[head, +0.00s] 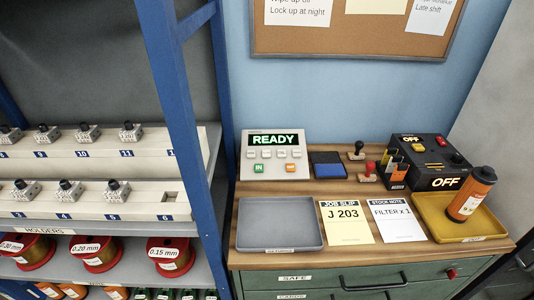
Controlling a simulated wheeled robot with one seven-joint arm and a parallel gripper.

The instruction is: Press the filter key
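A light grey key panel (247,143) stands at the back left of the wooden bench top. Its display (273,140) reads READY in green. Below the display is a row of small pale keys (280,153), their labels too small to read, so I cannot tell which is the filter key. Under them are a green key (259,168) marked IN and an orange key (291,168) whose marking is unclear. A stock note (398,220) on the bench reads FILTER x 1. My gripper is not in view.
An empty grey tray (280,222) lies before the panel. A blue pad (326,164), stamps, a job slip (346,221) and a black OFF box (425,160) lie to the right. An orange bottle (470,195) leans in a yellow tray (436,222). A blue rack post (172,90) stands left.

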